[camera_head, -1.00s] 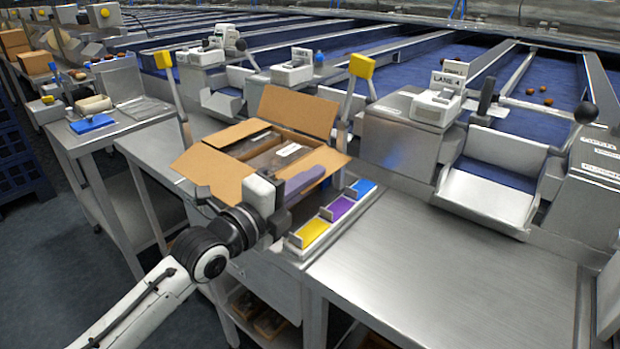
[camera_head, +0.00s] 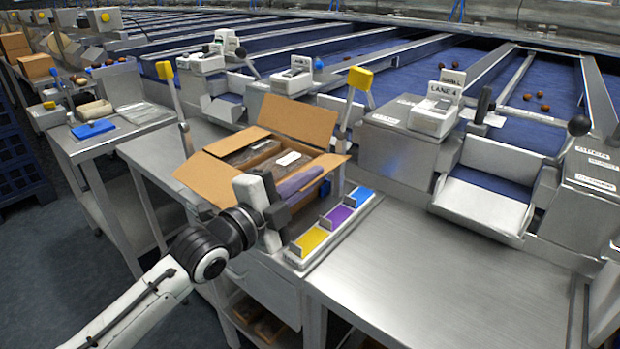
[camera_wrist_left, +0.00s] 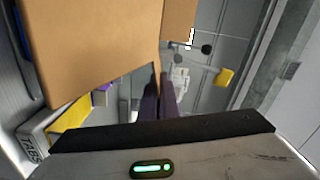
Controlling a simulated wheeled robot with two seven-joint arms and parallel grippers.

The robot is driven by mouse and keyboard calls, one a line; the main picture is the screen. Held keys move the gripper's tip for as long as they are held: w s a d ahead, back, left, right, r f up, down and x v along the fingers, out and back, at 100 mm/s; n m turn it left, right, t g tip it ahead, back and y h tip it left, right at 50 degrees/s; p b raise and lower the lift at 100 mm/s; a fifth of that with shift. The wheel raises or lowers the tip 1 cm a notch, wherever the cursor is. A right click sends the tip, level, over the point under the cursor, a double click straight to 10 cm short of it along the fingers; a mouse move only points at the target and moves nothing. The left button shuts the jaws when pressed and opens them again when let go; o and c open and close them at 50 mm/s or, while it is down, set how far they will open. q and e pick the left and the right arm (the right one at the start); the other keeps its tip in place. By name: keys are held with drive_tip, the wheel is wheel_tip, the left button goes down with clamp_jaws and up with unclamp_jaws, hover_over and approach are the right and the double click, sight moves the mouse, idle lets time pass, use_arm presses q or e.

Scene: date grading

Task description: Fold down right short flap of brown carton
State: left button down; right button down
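The brown carton (camera_head: 215,181) stands open on the metal bench, with dark packs and a white label inside. Its far flap (camera_head: 300,119) stands up and its left flap slopes outward. The right flap (camera_head: 330,161) shows as a tan strip behind my left gripper's purple fingers, partly hidden. My left gripper (camera_head: 300,180) is at the carton's near right side, its fingers together and empty. In the left wrist view, the fingers (camera_wrist_left: 158,98) are close together beside a large brown cardboard panel (camera_wrist_left: 95,45); contact cannot be told. My right gripper is out of view.
A tray with yellow (camera_head: 311,240), purple (camera_head: 336,217) and blue (camera_head: 360,195) blocks lies just right of the carton. A yellow-topped lever (camera_head: 360,78) stands behind it. The bench (camera_head: 430,270) further right is clear.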

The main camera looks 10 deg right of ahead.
use_arm(q)
drive_tip(key=c, duration=2)
unclamp_jaws()
drive_tip(key=v, duration=1)
drive_tip(key=shift+s+a, duration=0.1)
drive_tip(key=shift+a, duration=0.05)
